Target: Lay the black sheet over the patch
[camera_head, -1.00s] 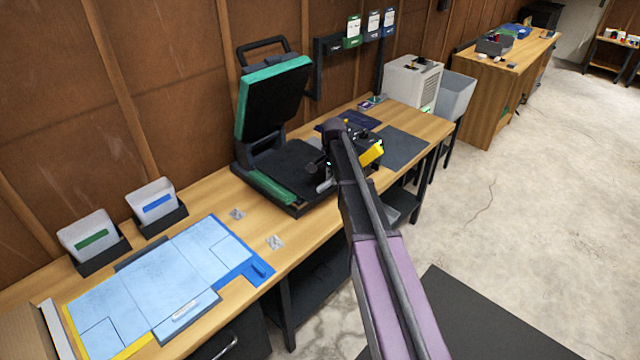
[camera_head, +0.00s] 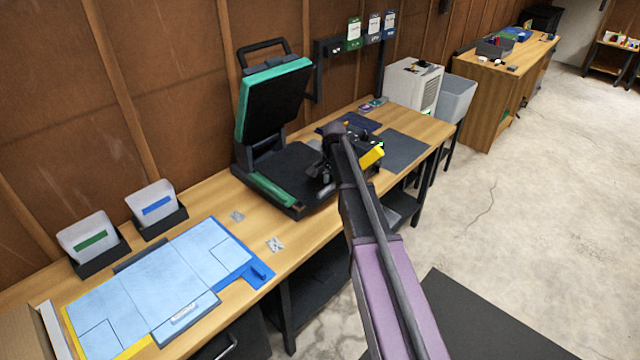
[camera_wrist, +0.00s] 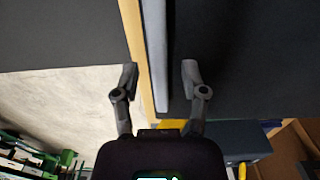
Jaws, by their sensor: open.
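A dark flat sheet (camera_head: 404,150) lies on the bench right of the open heat press; I cannot tell whether it is the task's black sheet. The press's black lower platen (camera_head: 287,172) is partly hidden by my arm, and I make out no patch on it. My gripper (camera_head: 325,176) is at the platen's right front side. In the wrist view, my gripper (camera_wrist: 159,76) is open, its fingers apart on either side of a pale grey strip (camera_wrist: 157,50) and the bench's wooden edge. A wide dark surface (camera_wrist: 245,55) lies right of the strip.
The press lid (camera_head: 272,100) is raised. A light blue work mat (camera_head: 150,285) and two bins (camera_head: 152,202) occupy the bench's left part. Small silvery squares (camera_head: 275,244) lie before the press. A white machine (camera_head: 412,85) stands behind, beside a grey tub (camera_head: 455,95).

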